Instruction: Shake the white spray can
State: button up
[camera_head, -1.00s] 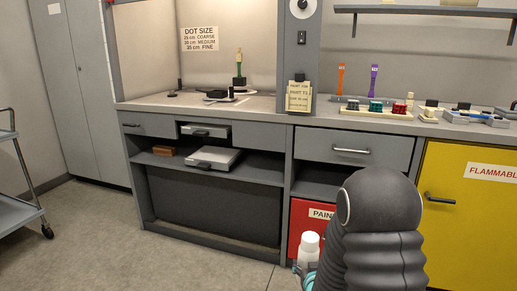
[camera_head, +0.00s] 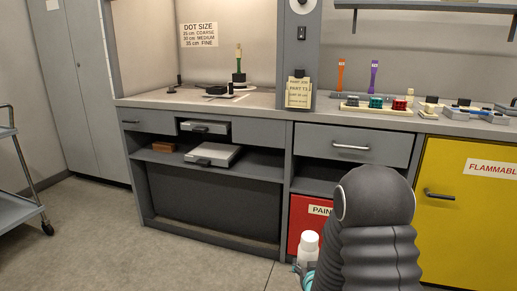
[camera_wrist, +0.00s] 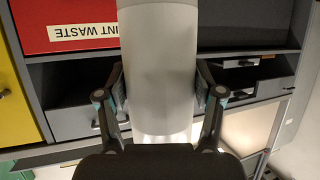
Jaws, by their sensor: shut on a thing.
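The white spray can (camera_head: 308,246) shows at the bottom of the head view, just left of my dark arm, upright with its white cap on top. My gripper (camera_head: 301,271) is partly hidden behind my arm there; only a teal bit shows beside the can. In the wrist view the can (camera_wrist: 158,70) fills the middle, and my gripper (camera_wrist: 161,92) is shut on it, with one finger on each side. The can is held in the air in front of the bench. Its lower part is cut off in the head view.
Behind the can stand a grey bench (camera_head: 270,112) with open shelves, a red paint-waste door (camera_head: 300,217) and a yellow flammables cabinet (camera_head: 465,230). Colored pieces sit on a tray (camera_head: 376,109) on the bench top. A cart (camera_head: 14,205) stands at far left. The floor between is clear.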

notch_tip(320, 180, up, 2)
jog(key=shift+r, duration=0.25)
notch_tip(320, 180, down, 8)
jog(key=shift+r, duration=0.2)
notch_tip(320, 180, up, 7)
jog(key=shift+r, duration=0.2)
notch_tip(320, 180, down, 7)
jog(key=shift+f, duration=0.2)
jog(key=shift+r, duration=0.1)
